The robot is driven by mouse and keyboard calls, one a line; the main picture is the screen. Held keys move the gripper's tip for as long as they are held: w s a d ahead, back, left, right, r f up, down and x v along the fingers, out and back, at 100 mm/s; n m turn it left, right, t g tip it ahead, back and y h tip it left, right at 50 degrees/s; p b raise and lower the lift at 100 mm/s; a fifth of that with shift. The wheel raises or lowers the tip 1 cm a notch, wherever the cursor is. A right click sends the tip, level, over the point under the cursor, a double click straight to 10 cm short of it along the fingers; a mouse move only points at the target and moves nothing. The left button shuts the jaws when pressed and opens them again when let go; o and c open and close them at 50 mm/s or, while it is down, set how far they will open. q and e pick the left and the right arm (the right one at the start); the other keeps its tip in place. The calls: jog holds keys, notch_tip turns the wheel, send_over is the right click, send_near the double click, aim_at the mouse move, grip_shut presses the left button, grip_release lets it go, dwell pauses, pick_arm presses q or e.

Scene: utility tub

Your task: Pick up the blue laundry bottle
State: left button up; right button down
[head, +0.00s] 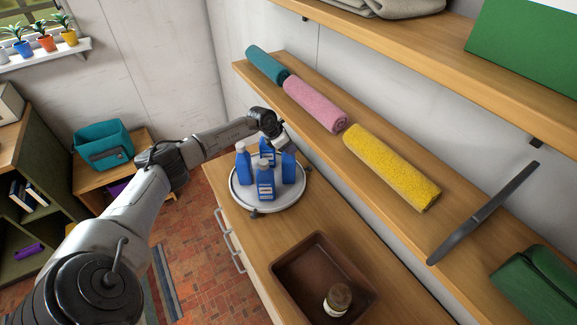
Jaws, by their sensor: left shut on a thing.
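Several blue bottles with pale caps stand on a round white tray (241,197) on the wooden counter. They are a left one (243,166), a front one (265,183), a back one (266,149) and a right one (288,167). My left arm reaches in from the left. My left gripper (286,145) is over the back right of the tray, shut at the top of the right blue bottle, whose cap it hides. The bottle looks upright; I cannot tell whether it touches the tray. My right gripper is out of view.
A brown bin (290,265) with a jar (337,299) is at the counter's front. A shelf above the counter's right side holds teal (266,65), pink (315,103) and yellow (391,167) rolled towels. Bare counter lies between tray and bin.

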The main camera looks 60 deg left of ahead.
pick_arm(q)
grip_shut()
jog(key=shift+r, duration=0.25)
